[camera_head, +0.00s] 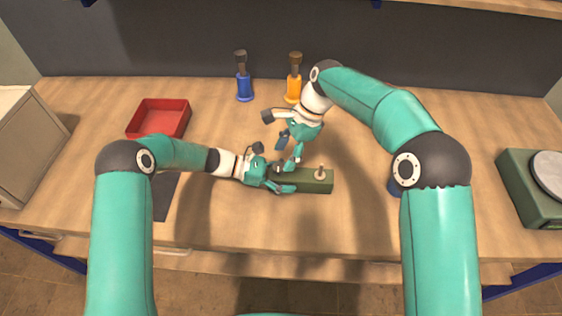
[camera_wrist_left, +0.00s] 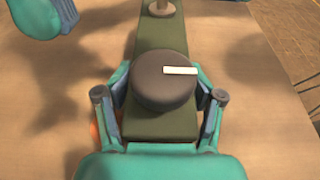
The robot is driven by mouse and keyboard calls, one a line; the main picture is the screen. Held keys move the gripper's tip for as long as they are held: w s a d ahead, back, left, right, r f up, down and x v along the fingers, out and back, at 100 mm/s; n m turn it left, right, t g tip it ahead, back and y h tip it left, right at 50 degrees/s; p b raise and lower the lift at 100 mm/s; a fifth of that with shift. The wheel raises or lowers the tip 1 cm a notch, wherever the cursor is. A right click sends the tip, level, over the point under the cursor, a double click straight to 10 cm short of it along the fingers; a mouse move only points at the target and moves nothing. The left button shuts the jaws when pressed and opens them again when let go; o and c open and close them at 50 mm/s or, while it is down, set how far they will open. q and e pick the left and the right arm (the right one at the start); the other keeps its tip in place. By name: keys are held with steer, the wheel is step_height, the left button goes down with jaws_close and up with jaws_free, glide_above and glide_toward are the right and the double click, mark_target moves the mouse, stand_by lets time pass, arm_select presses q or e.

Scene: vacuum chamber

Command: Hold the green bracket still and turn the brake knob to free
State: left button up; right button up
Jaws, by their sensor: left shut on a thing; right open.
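The green bracket (camera_head: 318,186) lies on the bench in the middle of the head view, a long bar with a small peg on its right part. In the left wrist view the bracket (camera_wrist_left: 160,131) runs away from me. The brake knob (camera_wrist_left: 155,88), a dark round disc, sits on it, its white mark reaching from near the middle to the right. My right gripper (camera_head: 289,151) is open above and behind the bracket, apart from the knob. The left gripper largely hides the knob in the head view.
A red tray (camera_head: 137,134) stands at the back left, with a dark mat (camera_head: 165,197) nearer. A blue-handled tool (camera_head: 244,88) and an orange-handled tool (camera_head: 293,89) stand behind the arms. A green scale-like device (camera_head: 522,184) is far right. The bench in front is clear.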

mark_target(279, 166)
steer(key=shift+x, duration=1.85)
steer(key=c, duration=1.1)
steer(key=shift+c, duration=0.2)
steer(key=shift+w+n, duration=0.1)
steer(key=shift+n, duration=0.2)
steer(key=n+g+h, duration=0.1)
steer(key=n, duration=0.2)
steer(key=shift+w+a, duration=0.1)
steer(key=shift+n+g+h, duration=0.5)
steer(key=shift+n, duration=1.4)
